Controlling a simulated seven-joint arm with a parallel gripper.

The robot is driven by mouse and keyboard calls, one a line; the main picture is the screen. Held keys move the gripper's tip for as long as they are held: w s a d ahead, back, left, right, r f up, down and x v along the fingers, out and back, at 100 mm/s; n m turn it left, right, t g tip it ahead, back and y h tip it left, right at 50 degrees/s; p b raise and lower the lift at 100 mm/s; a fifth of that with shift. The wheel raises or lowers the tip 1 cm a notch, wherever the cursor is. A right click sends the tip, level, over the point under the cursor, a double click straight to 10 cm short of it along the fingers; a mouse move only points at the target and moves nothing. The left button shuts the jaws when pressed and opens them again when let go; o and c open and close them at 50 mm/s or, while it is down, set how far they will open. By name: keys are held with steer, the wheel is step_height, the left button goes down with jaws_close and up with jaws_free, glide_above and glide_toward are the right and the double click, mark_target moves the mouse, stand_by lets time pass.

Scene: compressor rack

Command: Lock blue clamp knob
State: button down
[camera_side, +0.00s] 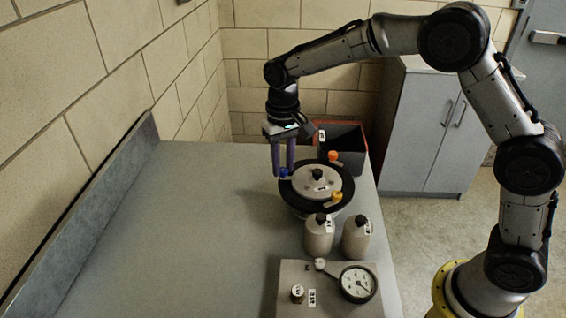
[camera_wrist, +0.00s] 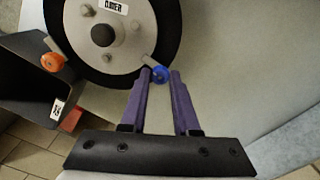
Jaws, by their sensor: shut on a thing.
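The blue clamp knob (camera_side: 284,172) sits at the left edge of a round vessel, on its black rim (camera_side: 293,199). In the wrist view the blue knob (camera_wrist: 160,75) is at the end of a short grey bar (camera_wrist: 148,61) that reaches in towards the grey lid (camera_wrist: 104,55). My gripper (camera_side: 283,173) points down with its purple fingers around the knob. In the wrist view my gripper (camera_wrist: 160,73) has a fingertip on each side of the knob and is shut on it. The fingers partly hide the knob.
A dark bin (camera_side: 344,142) stands behind the vessel. Two grey bottles (camera_side: 319,236) (camera_side: 357,237) and a gauge box (camera_side: 318,290) stand in front. The bench's left is clear.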

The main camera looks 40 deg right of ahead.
mark_target(283, 170)
steer(key=shift+r, duration=0.1)
steer(key=c, duration=0.7)
jaws_free()
steer(key=shift+o, duration=0.2)
step_height(283, 170, up, 14)
